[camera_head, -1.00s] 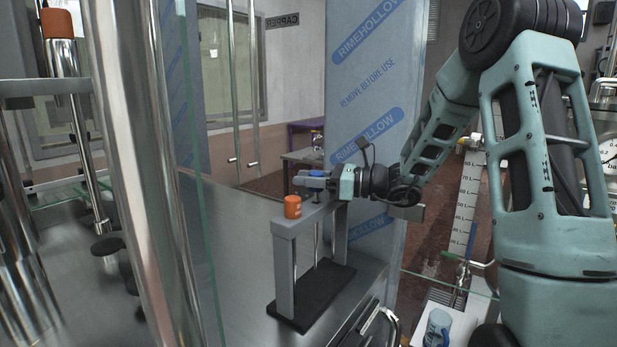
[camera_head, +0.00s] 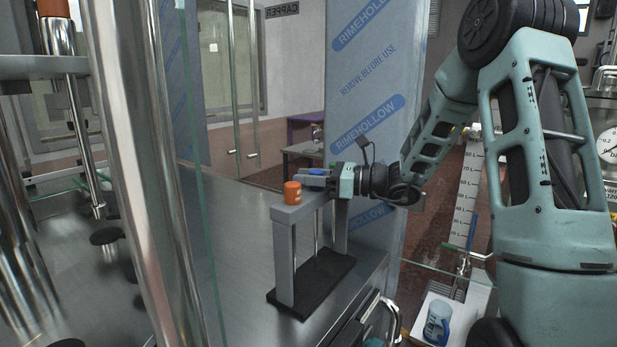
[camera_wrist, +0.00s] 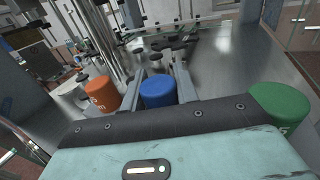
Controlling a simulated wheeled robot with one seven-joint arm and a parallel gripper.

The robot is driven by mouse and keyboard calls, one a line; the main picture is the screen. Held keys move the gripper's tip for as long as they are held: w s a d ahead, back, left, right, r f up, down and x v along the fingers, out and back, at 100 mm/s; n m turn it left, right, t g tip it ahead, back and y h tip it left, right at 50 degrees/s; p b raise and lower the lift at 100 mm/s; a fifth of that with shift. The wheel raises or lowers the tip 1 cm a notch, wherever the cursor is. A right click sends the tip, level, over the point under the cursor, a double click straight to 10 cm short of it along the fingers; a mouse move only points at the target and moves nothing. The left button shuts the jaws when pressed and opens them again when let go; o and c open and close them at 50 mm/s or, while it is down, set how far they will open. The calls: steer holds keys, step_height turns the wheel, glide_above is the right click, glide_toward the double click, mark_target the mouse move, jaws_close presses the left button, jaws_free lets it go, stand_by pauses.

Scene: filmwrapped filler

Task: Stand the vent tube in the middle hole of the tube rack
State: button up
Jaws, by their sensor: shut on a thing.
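The tube rack (camera_head: 285,254) is a grey frame with a top bar on posts over a black base, on the steel bench. My gripper (camera_head: 318,173) is over the bar's middle, shut on a blue-capped tube (camera_head: 316,171), which I take as the vent tube. In the wrist view its blue cap (camera_wrist: 158,91) sits between my fingers. A thin steel shaft shows upright below the bar, in line with the cap; the hole itself is hidden. An orange-capped tube (camera_head: 292,193) stands at the bar's near end. A green cap (camera_wrist: 278,106) is on the other side in the wrist view.
A shiny steel post (camera_head: 140,170) and glass edge stand left of the rack. A film-wrapped panel (camera_head: 365,100) stands behind it. Another orange-capped tube (camera_head: 54,10) is at far left.

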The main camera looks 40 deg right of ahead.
steer(key=shift+f, duration=0.2)
stand_by(0.5)
steer(key=o, duration=1.1)
steer(key=shift+c, duration=0.2)
steer(key=b+v, duration=0.4)
steer(key=v, duration=1.3)
steer(key=shift+s+d, duration=0.15)
steer(key=shift+d, duration=0.05)
